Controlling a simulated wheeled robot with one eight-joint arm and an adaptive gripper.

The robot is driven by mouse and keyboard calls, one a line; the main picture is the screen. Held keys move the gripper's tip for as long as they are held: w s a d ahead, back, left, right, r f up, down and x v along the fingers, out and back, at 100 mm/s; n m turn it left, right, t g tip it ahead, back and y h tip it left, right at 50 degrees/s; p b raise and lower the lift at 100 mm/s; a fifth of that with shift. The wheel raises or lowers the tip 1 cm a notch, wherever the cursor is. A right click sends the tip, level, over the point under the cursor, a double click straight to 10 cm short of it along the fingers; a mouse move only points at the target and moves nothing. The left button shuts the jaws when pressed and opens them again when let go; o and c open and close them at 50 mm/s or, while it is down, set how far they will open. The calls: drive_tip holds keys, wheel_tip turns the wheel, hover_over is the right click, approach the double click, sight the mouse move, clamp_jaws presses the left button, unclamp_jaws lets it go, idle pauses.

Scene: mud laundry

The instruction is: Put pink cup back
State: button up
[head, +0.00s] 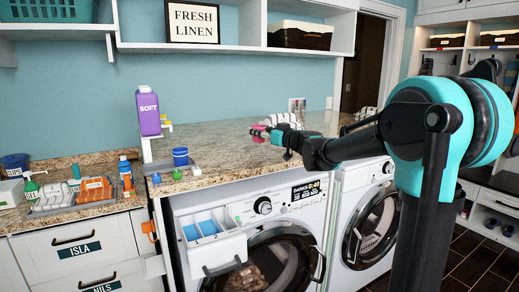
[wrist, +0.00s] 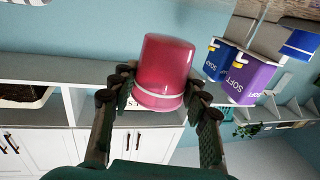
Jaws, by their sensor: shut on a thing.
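The pink cup (wrist: 165,62) is between the two fingers of my gripper (wrist: 158,90) in the wrist view. It is a dark pink, with a pale band around it near the fingers. In the head view the pink cup (head: 258,131) shows small at the end of my gripper (head: 270,134), which is shut on it above the counter over the washers. The blue cup also shows in the wrist view (wrist: 299,45). The fingers hide part of the pink cup.
A purple SOFT bottle (head: 148,113) stands behind the blue cup. The left washer's detergent drawer (head: 215,250) is pulled out. A lower counter at left holds a tray of bottles (head: 85,195). The counter (head: 225,142) between the bottle and my gripper is clear.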

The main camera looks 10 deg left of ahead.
drive_tip(key=shift+f, duration=3.5)
drive_tip(key=o, duration=1)
drive_tip(key=shift+f, duration=0.1)
drive_tip(key=shift+c, duration=0.2)
